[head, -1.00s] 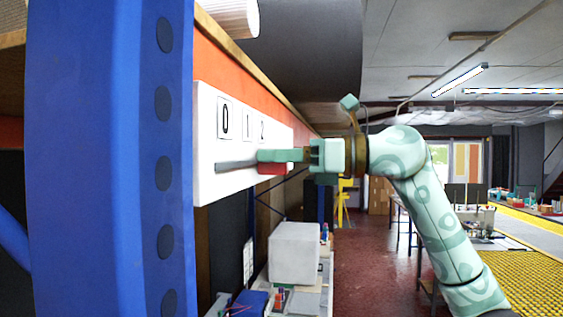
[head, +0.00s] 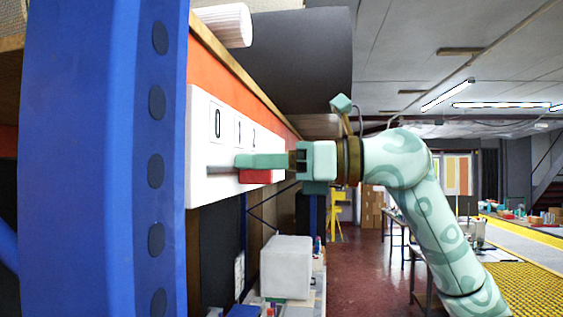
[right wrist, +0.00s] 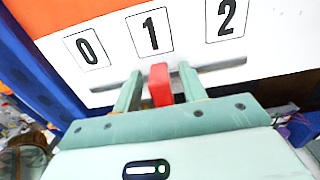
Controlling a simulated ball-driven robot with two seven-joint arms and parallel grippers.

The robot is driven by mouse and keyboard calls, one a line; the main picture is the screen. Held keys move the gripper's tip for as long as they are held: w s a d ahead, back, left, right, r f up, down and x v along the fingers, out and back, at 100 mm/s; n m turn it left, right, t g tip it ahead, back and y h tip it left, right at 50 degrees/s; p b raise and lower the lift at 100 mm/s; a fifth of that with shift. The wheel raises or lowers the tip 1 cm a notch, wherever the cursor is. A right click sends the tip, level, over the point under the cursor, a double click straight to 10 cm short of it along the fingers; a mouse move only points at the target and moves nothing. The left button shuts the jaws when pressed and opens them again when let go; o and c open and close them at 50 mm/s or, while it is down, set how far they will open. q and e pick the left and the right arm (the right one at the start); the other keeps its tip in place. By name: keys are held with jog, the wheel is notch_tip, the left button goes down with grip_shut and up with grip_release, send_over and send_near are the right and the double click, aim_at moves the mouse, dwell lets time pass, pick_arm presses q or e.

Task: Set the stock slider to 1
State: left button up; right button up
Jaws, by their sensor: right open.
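A white panel (head: 200,185) on the shelf edge bears the labels 0, 1 and 2 above a grey slot. The red slider knob (right wrist: 160,85) sits in the slot below the label 1 (right wrist: 150,32) in the right wrist view. My right gripper (right wrist: 158,79) is open, with one finger on each side of the knob and a narrow gap on both sides. In the head view, my right gripper (head: 240,162) reaches the panel from the right and partly hides the red knob (head: 258,176). My left gripper is not in view.
A blue upright post (head: 105,160) stands close at left. A white roll (head: 228,24) lies on the shelf above the panel. A white box (head: 287,267) stands on a lower surface.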

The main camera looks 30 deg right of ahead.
jog(key=b+v, duration=0.5)
jog(key=v, duration=1.1)
jog(key=shift+s, duration=0.15)
jog(key=shift+d, duration=0.1)
